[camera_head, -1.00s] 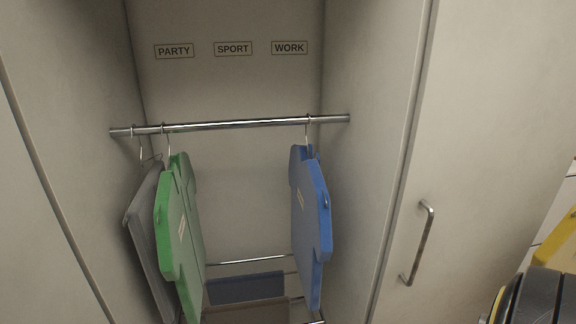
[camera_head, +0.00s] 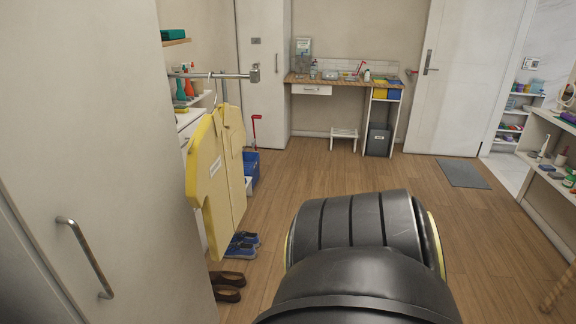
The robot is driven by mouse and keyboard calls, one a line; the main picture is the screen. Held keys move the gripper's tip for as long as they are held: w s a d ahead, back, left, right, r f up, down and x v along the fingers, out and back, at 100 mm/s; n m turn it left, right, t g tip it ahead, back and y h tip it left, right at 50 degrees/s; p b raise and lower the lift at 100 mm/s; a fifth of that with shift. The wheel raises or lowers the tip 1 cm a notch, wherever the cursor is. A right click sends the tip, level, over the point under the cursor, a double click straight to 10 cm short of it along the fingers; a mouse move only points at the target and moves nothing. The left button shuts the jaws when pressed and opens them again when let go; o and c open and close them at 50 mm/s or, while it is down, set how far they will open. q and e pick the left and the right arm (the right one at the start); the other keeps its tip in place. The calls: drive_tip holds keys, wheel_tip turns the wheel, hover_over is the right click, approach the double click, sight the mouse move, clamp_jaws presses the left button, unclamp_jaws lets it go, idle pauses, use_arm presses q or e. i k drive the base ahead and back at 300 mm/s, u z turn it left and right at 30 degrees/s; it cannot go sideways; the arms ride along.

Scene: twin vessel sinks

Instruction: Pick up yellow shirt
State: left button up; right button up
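The yellow shirt (camera_head: 218,176) is a flat, stiff shirt shape with a small white label on its front. It hangs by a hook from a short metal rail (camera_head: 215,75) left of centre, just beyond the edge of a pale cabinet door. Nothing holds it but the hanger. A large dark part of my own arm fills the lower middle, to the right of the shirt and apart from it in the picture. Neither of my grippers' fingers show.
A pale cabinet door with a metal handle (camera_head: 85,257) stands close at left. Blue shoes (camera_head: 242,245) and brown shoes (camera_head: 227,285) lie on the floor below the shirt. A desk (camera_head: 340,82) is at the back, shelves (camera_head: 553,150) at right. The wooden floor between is mostly clear.

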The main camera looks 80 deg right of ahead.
sight(215, 178)
drive_tip(key=z, duration=4.05)
drive_tip(key=i, duration=0.95)
drive_tip(key=u, duration=2.65)
